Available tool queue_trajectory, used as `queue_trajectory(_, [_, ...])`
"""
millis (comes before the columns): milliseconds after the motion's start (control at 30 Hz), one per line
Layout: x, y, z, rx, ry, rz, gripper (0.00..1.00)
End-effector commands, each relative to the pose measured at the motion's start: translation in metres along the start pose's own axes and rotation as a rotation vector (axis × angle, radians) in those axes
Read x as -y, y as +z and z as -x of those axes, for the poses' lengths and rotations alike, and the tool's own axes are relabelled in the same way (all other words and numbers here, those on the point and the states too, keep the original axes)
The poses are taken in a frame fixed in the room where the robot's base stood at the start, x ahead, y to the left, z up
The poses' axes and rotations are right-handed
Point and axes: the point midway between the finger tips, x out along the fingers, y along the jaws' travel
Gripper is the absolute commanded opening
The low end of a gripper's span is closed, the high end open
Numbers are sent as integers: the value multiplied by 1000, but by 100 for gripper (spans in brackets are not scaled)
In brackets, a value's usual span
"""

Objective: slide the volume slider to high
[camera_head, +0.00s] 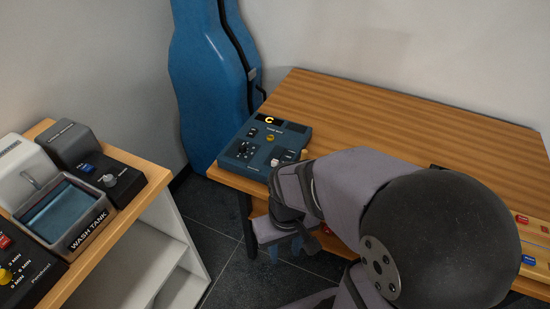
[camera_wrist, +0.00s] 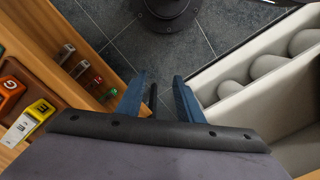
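A blue control box (camera_head: 240,151) with a dark display, knobs and small switches lies at the left front corner of the wooden table. A pale cap (camera_head: 275,162) near its front right edge may be the volume slider; its label is too small to read. My gripper (camera_head: 278,247) hangs low beside the table's front edge, below and apart from the box, partly hidden by my wrist. In the wrist view its two blue fingers (camera_wrist: 158,98) are spread, with nothing held between them. The box is not in the wrist view.
The wooden table (camera_head: 390,105) is mostly bare behind my arm. A blue instrument case (camera_head: 208,75) stands against the wall. A bench at left carries a wash tank (camera_head: 84,232). The wrist view shows dark floor tiles (camera_wrist: 110,20) and a pale compartmented shelf (camera_wrist: 245,85).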

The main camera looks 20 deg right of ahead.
Motion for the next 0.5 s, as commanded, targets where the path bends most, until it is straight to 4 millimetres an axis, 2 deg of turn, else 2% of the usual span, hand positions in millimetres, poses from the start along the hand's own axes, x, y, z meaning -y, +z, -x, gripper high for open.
queue_trajectory(33, [-1,0,8,1,0,-5,33])
queue_trajectory(167, [-5,8,22,48,-1,-22,33])
queue_trajectory(267, [-8,24,30,137,-3,-44,33])
queue_trajectory(333, [-12,26,39,193,-7,-61,33])
queue_trajectory(433, [-18,6,50,230,-11,-85,33])
queue_trajectory(500, [-24,-17,55,234,-13,-101,33])
